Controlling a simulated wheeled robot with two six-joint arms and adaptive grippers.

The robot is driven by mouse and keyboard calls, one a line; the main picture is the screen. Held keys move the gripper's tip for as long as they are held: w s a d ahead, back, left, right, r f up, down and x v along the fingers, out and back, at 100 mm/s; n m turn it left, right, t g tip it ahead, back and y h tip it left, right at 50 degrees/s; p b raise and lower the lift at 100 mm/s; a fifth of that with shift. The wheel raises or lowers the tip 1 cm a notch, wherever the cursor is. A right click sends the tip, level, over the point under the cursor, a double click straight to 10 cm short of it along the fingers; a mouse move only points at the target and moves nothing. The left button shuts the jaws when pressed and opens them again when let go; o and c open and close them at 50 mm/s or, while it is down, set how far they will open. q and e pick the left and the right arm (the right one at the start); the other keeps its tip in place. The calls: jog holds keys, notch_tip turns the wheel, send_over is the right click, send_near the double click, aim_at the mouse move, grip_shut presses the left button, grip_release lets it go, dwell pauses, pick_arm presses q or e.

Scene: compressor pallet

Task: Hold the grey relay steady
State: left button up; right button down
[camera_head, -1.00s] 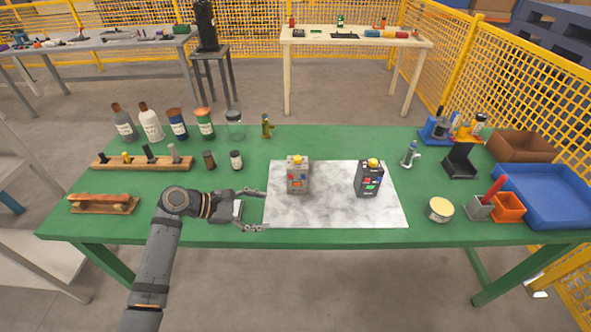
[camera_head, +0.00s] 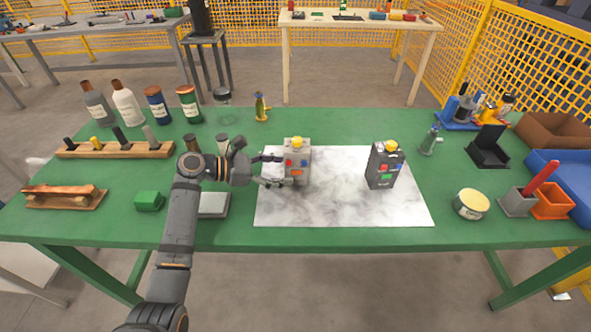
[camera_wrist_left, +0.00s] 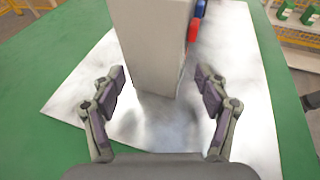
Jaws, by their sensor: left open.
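The grey relay (camera_head: 297,163) stands upright on the left part of the white marbled mat (camera_head: 340,212). It has a yellow top and red and blue parts on its front. My left gripper (camera_head: 276,170) is open at the relay's left side. In the left wrist view the relay (camera_wrist_left: 152,45) rises just beyond and between the open fingers (camera_wrist_left: 162,92), with no clear contact on either side. A darker relay (camera_head: 384,166) with a yellow top stands on the right part of the mat. My right gripper is in neither view.
Several bottles (camera_head: 126,103) and a wooden rack (camera_head: 115,150) stand at the back left. A green block (camera_head: 149,201) lies at the front left. A round tin (camera_head: 470,204), an orange bin (camera_head: 551,202) and a blue tray (camera_head: 568,178) are on the right. The mat's front is clear.

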aim_at(293, 171)
pick_arm(q)
jog(key=shift+p+x, duration=1)
jog(key=shift+x, duration=0.2)
jog(key=shift+w+d+f, duration=0.2)
jog(key=shift+d, duration=0.45)
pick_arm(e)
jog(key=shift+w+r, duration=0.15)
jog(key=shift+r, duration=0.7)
pick_arm(q)
jog(key=shift+c, duration=0.3)
jog(key=c, duration=0.9)
jog(key=shift+f, duration=0.1)
jog(key=shift+c, duration=0.2)
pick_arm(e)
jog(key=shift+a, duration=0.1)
